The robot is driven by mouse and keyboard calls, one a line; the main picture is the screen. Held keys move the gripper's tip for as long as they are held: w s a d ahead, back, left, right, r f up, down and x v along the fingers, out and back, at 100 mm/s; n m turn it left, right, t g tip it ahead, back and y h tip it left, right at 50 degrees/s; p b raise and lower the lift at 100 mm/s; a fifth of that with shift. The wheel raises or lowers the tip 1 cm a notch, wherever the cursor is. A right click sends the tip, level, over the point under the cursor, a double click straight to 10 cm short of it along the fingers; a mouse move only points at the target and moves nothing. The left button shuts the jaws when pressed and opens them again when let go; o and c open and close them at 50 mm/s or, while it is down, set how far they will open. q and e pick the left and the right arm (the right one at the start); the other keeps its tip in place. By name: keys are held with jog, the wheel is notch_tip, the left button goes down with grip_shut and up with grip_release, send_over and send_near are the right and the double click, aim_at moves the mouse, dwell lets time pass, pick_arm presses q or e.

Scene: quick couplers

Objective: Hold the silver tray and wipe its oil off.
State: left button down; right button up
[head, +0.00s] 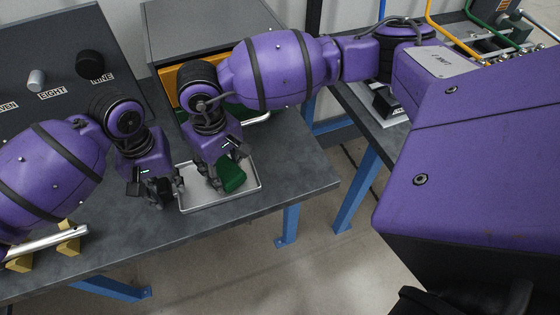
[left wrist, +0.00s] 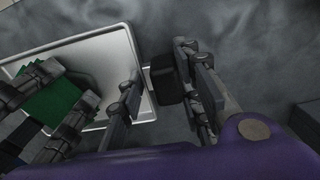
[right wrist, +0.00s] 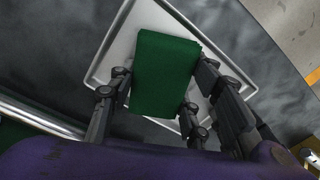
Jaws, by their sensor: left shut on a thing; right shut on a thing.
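The silver tray (head: 218,199) lies on the dark bench top, near its front edge. My right gripper (head: 226,172) is shut on a green cloth (head: 231,176), held over the right part of the tray. The cloth (right wrist: 165,72) hides part of the tray floor in the right wrist view. I cannot tell whether the cloth touches the floor. No oil shows clearly on the visible parts of the tray.
A grey cabinet with an orange front (head: 166,80) stands behind the tray. A panel with knobs (head: 90,64) is at the back left. A silver bar on yellow supports (head: 68,237) lies at the left. The bench is clear right of the tray (head: 300,180).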

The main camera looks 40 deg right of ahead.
jog(key=shift+f, duration=0.25)
dwell(0.7)
jog(key=shift+w+a+r, duration=0.1)
jog(key=shift+w+a, duration=0.25)
jog(key=shift+a, duration=0.5)
jog(key=shift+w+a+r, duration=0.1)
jog(key=shift+w+a, duration=0.2)
jog(key=shift+a, duration=0.55)
jog(key=shift+s+d+r, duration=0.1)
jog(key=shift+s+d, duration=0.1)
jog(key=shift+d, duration=0.3)
jog(key=shift+s+d+r, duration=0.1)
jog(key=shift+s+d, duration=0.05)
jog(key=shift+d, duration=0.35)
jog(key=shift+f, duration=0.35)
jog(key=shift+r, duration=0.1)
jog(key=shift+w+a, duration=0.2)
jog(key=shift+a, duration=0.3)
jog(key=shift+w+a, duration=0.15)
jog(key=shift+a, duration=0.3)
